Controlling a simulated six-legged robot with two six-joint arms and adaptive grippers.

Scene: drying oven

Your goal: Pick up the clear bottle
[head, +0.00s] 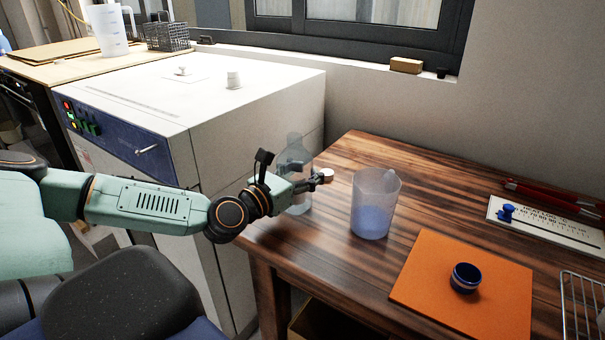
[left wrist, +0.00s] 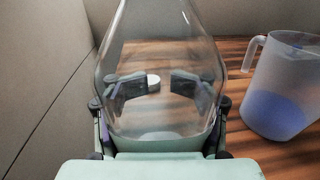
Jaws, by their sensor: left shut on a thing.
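The clear bottle (head: 294,151) stands upright near the left end of the wooden table, beside the white oven. My left gripper (head: 315,182) is shut on the bottle's body, with its fingers around it. In the left wrist view the clear bottle (left wrist: 160,35) fills the middle. The fingers of my left gripper (left wrist: 160,87) show through its glass, one on each side. Whether the bottle's base touches the table is hard to tell. My right gripper is not in view.
A clear jug (head: 376,203) with bluish contents stands just right of the bottle. A small white cap (head: 327,174) lies behind the fingers. An orange mat (head: 420,285) bears a dark blue round object (head: 465,278). The white oven (head: 230,110) stands close on the left.

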